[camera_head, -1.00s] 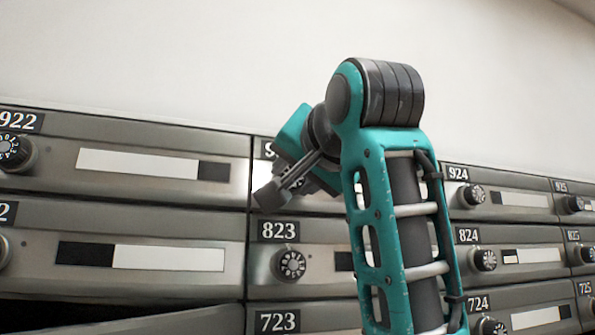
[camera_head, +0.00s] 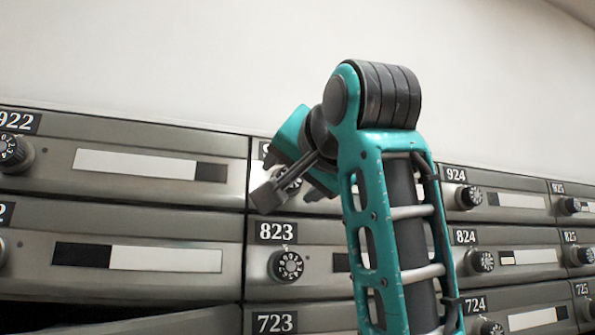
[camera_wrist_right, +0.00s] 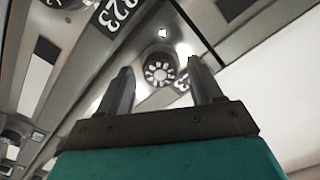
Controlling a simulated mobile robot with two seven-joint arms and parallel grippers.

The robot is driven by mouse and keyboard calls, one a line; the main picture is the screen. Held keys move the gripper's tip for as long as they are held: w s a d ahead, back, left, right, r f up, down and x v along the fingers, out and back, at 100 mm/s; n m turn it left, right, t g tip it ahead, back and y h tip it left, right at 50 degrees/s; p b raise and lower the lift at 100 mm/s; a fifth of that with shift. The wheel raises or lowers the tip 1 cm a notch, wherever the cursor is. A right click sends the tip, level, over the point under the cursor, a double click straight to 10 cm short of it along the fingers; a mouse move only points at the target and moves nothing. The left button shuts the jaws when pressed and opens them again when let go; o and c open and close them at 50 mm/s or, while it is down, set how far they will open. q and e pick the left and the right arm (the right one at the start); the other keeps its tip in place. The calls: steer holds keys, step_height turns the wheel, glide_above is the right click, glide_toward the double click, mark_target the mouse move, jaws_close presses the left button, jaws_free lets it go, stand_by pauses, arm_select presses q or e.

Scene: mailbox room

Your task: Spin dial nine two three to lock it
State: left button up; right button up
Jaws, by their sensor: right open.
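The dial of box 923 (camera_head: 292,184) is a round black knob with a pale marked face. In the head view it is partly hidden behind my right gripper (camera_head: 291,194), and its number label (camera_head: 267,151) is mostly covered. In the right wrist view the dial (camera_wrist_right: 158,72) lies between the two spread fingers of my right gripper (camera_wrist_right: 159,68), beyond their tips, with a visible gap on each side. The gripper is open and empty; I cannot tell how far it is from the dial face. My left gripper is not in view.
The dial of box 823 (camera_head: 287,266) sits just below, box 922 (camera_head: 130,165) to the left, and box 924 (camera_head: 510,200) to the right. A dark opening shows at the lower left. A blank pale wall (camera_head: 180,60) rises above the boxes.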

steer(key=b+v, duration=0.6)
steer(key=v, duration=0.7)
stand_by(0.5)
